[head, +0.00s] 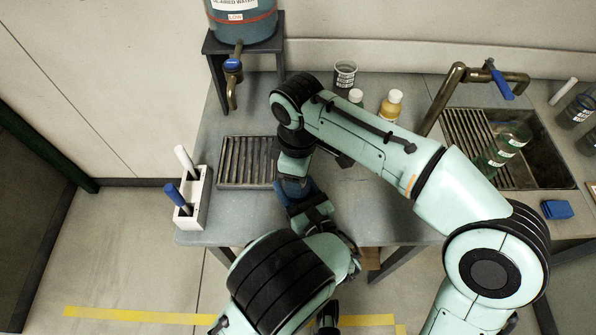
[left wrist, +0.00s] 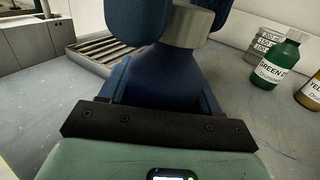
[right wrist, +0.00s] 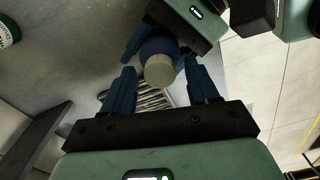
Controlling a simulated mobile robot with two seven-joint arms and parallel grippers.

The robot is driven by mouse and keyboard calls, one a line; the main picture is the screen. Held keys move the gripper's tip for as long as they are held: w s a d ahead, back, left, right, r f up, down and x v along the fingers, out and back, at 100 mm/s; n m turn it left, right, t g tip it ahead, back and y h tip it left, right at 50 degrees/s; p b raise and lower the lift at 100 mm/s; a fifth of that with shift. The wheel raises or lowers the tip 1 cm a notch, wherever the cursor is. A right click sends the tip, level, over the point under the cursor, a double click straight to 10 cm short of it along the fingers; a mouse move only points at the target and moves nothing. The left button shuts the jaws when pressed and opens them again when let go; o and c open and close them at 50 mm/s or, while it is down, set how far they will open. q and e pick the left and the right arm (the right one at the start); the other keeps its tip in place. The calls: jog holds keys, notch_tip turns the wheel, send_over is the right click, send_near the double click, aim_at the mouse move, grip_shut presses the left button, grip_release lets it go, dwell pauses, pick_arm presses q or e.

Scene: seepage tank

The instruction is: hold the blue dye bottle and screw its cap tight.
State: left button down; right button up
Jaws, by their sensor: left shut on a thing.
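The blue dye bottle (left wrist: 165,75) stands between the fingers of my left gripper (left wrist: 163,92), which is shut on its body. Its pale grey cap (left wrist: 190,25) sits on the neck; how tight it is cannot be seen. In the right wrist view the cap (right wrist: 160,71) faces the camera. My right gripper (right wrist: 160,72) is open above the bottle, its blue fingers on either side of the cap with gaps to both. In the head view my arms mostly hide the bottle and both gripper tips.
A drain grate (head: 245,163) and a rack with markers (head: 196,205) lie left. A green dye bottle (left wrist: 280,62), yellow bottle (head: 391,106) and beaker (head: 345,74) stand behind. A tank with a tap (head: 233,66) is at the back; a sink (head: 540,160) is right.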

jog(key=shift+r, duration=2.25)
jog(key=shift+c, duration=0.2)
jog(key=m, duration=0.2)
jog(key=r+m, duration=0.1)
jog(key=m, duration=0.2)
jog(key=shift+a+r, duration=0.1)
jog(key=shift+r, duration=0.05)
notch_tip(320, 180, up, 2)
jog(key=m, duration=0.5)
jog(key=shift+r+m, duration=0.1)
jog(key=shift+m, duration=0.3)
jog(key=shift+f, duration=4.05)
